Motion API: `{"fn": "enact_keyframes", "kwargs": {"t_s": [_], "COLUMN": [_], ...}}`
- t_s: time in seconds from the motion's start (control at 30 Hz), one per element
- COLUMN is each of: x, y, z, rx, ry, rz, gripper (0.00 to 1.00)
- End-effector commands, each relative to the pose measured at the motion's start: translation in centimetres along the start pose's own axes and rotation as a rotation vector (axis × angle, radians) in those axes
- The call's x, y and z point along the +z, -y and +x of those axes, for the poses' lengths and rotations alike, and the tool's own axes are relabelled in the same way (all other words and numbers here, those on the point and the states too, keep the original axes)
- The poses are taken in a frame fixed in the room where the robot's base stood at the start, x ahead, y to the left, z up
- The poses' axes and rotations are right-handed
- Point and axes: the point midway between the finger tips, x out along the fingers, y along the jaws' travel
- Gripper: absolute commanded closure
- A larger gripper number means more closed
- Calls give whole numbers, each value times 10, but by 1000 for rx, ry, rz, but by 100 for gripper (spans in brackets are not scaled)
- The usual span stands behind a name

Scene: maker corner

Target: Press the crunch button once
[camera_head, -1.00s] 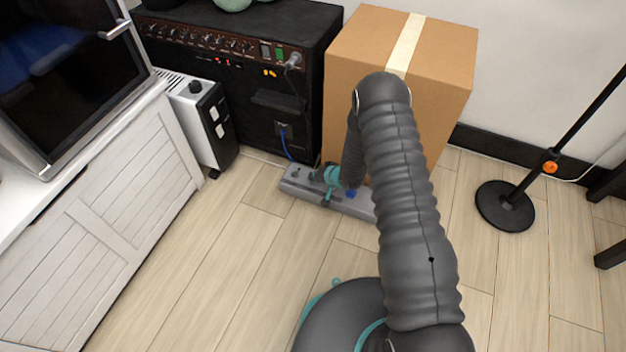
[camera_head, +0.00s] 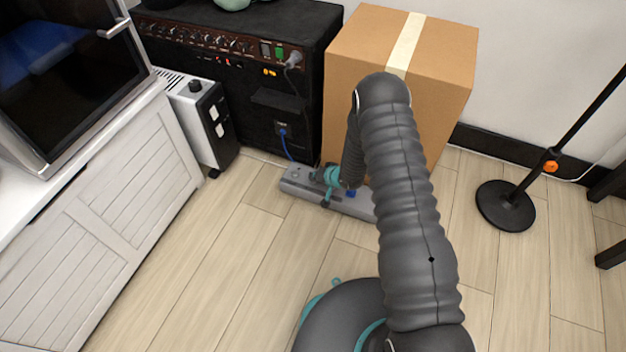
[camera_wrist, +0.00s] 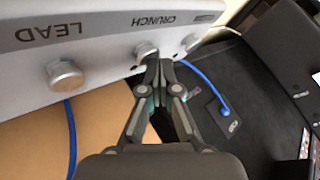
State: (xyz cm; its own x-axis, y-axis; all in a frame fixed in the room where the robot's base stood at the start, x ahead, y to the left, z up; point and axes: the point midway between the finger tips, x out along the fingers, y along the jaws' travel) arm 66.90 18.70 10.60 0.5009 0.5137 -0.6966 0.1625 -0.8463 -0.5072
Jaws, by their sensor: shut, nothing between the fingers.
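The grey footswitch (camera_head: 350,205) lies on the floor in front of the black amplifier and the cardboard box. In the wrist view its pale top panel (camera_wrist: 100,55) bears round silver buttons. The crunch button (camera_wrist: 146,48) is by the CRUNCH label, between the LEAD button (camera_wrist: 66,76) and a third button (camera_wrist: 192,42). My gripper (camera_wrist: 157,62) is shut and empty, its tips right beside the crunch button and partly overlapping it in view. I cannot tell whether they touch it. In the head view my gripper (camera_head: 327,202) is over the footswitch, partly hidden by my arm.
The amplifier (camera_head: 270,110) and the cardboard box (camera_head: 350,85) stand close behind the footswitch. A blue cable (camera_wrist: 200,78) runs beside my gripper. A white heater (camera_head: 205,130) and cabinet (camera_head: 110,210) are at left, a stand base (camera_head: 505,208) at right. Floor in front is clear.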

Motion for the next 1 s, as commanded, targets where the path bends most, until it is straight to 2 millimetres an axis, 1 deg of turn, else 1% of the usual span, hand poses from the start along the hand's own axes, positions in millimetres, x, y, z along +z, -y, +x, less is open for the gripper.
{"fn": "enact_keyframes", "kwargs": {"t_s": [0.1, 0.43, 0.73, 1.0], "x": [3, 4, 0, -1], "y": [-3, -2, 2, 2], "z": [4, 4, -3, -3], "rx": [0, 1, 1, 1], "ry": [1, 2, 3, 1], "rz": [0, 0, 0, 0], "gripper": [100, 100, 100, 100]}}
